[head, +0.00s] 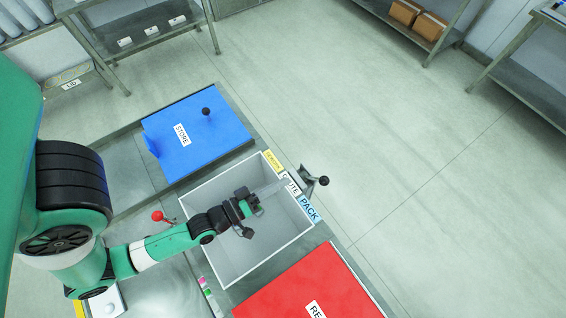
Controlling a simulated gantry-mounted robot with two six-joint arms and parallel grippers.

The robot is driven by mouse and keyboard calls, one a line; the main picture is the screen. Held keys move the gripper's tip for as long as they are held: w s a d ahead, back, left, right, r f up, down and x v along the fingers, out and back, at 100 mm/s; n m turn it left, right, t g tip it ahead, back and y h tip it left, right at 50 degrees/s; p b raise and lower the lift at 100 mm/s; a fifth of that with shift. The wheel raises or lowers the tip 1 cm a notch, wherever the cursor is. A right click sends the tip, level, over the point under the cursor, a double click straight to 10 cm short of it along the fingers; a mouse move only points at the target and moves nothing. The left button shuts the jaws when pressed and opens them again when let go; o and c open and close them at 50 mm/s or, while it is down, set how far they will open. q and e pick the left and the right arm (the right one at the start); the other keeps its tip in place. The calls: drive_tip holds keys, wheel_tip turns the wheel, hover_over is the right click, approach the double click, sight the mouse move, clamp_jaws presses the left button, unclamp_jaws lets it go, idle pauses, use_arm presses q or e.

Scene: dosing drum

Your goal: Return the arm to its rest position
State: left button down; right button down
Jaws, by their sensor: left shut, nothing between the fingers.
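My left arm comes in from the left, green with black joints. Its gripper (254,203) is over the open light-grey bin (223,266) in the middle of the bench. The fingers are small in the view and appear shut, with nothing seen held between them. My right gripper is not in the view.
A blue lid marked STORE (205,142) lies behind the bin. A red lid (300,285) lies in front right. A black-knobbed lever (322,181) stands at the bin's right edge by the PACK label (309,208). A red-knobbed lever (158,216) is left of the bin.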

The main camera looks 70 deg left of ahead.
use_arm(q)
drive_tip(key=shift+s+d, duration=0.2)
drive_tip(key=shift+s, duration=0.5)
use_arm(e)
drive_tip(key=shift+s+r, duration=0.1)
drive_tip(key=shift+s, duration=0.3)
